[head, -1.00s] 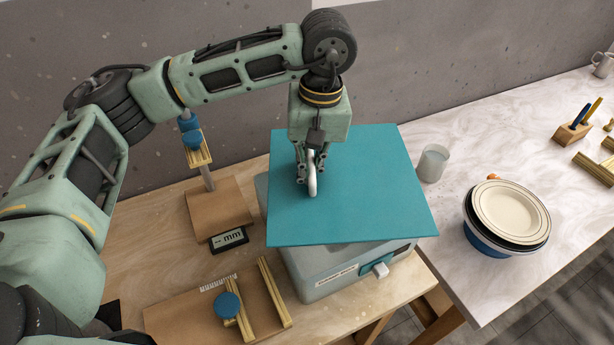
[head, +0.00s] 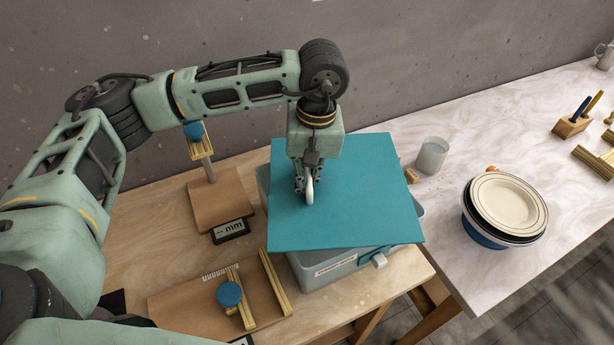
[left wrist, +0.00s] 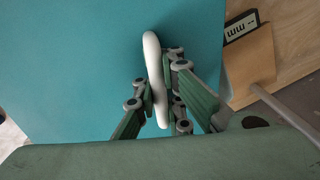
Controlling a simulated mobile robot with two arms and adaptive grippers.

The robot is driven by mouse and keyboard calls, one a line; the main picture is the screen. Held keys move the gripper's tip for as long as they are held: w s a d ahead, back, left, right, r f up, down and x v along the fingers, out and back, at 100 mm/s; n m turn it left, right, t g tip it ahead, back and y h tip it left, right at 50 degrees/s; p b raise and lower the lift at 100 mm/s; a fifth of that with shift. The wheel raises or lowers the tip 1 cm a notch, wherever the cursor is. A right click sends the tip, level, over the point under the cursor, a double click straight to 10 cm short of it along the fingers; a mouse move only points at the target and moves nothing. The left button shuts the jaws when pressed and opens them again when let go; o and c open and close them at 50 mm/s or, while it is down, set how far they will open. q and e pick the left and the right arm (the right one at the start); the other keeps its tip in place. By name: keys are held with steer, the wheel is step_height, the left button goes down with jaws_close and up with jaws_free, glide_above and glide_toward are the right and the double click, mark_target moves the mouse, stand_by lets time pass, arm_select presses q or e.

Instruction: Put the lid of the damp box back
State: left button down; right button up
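The flat teal lid (head: 345,195) has a white bar handle, and my left gripper (head: 308,190) is shut on that handle. In the left wrist view the handle (left wrist: 154,75) stands between the fingers of my left gripper (left wrist: 160,98), over the teal surface. The grey-blue damp box (head: 335,268), with a label and a pale latch on its front, is under the lid. The lid covers most of the box top; box edges show at the left, front and right. I cannot tell whether the lid touches the rim. My right gripper is not in view.
A brown board with a post gauge (head: 205,175) and an mm display (head: 230,230) stands left of the box. A brown board with wooden bars (head: 200,302) lies in front. A cup (head: 431,156) and stacked plates (head: 507,207) are on the white table to the right.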

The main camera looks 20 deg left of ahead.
arm_select(q)
steer(key=shift+f, duration=0.15)
steer(key=c, duration=2.4)
jaws_free()
steer(key=o, duration=0.6)
steer(key=shift+c, duration=0.2)
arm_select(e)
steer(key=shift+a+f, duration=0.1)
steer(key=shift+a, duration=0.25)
arm_select(q)
steer(key=shift+r+p, duration=0.65)
steer(key=shift+r, duration=0.05)
step_height(320, 180, up, 12)
steer(key=b, duration=0.3)
steer(key=shift+w+d+f+b, duration=0.2)
steer(key=shift+d+b, duration=0.1)
steer(key=shift+d, duration=0.15)
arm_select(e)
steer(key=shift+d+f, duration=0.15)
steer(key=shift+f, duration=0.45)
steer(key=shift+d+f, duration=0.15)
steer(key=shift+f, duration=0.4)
